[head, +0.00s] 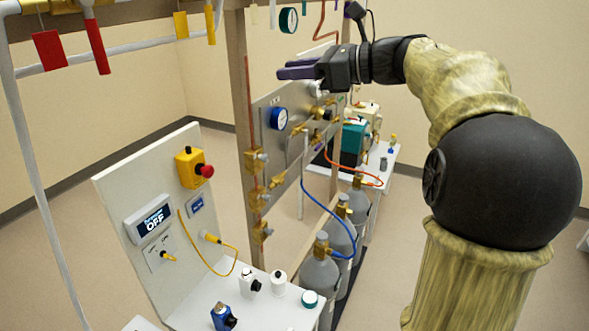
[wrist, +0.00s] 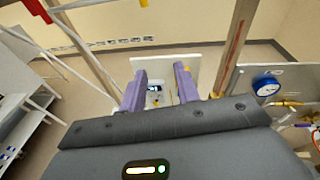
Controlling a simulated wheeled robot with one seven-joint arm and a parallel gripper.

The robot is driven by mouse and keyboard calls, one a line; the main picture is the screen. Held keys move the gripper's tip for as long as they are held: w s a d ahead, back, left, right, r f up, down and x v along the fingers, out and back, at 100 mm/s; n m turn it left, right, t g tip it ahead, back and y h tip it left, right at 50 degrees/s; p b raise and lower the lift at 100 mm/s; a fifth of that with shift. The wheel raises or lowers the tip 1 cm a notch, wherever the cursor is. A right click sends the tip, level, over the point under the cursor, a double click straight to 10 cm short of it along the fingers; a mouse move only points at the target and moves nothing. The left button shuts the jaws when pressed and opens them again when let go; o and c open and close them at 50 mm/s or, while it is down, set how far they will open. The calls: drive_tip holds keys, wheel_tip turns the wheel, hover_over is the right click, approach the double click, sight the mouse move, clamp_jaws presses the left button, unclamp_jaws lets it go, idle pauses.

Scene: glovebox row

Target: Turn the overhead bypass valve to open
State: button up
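Overhead pipework (head: 130,45) crosses the top left of the head view. A red lever (head: 97,46) hangs down from it beside a red tag (head: 48,50). A yellow lever (head: 209,24) hangs farther right beside a yellow tag (head: 181,25). I cannot tell from any label which is the bypass valve. The wrist view shows a red lever (wrist: 37,9) at its top left edge. My gripper (head: 283,73) has purple fingers pointing left, well to the right of the levers. In the wrist view its fingers (wrist: 160,69) are apart with nothing between them.
A wooden post (head: 246,120) and a gauge panel (head: 262,105) stand below and left of my gripper. Gas cylinders (head: 320,275) stand under the panel. A white control board (head: 120,190) is at lower left. Open air lies between my gripper and the levers, apart from the post.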

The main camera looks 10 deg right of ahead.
wheel_tip(320, 180, down, 20)
drive_tip(key=s+n+g+h+b, duration=0.1)
drive_tip(key=s+n+g+h, duration=0.1)
drive_tip(key=h, duration=0.3)
drive_tip(key=shift+a+n+h+b, duration=0.3)
drive_tip(key=shift+a+n+b, duration=0.05)
drive_tip(key=shift+n, duration=0.55)
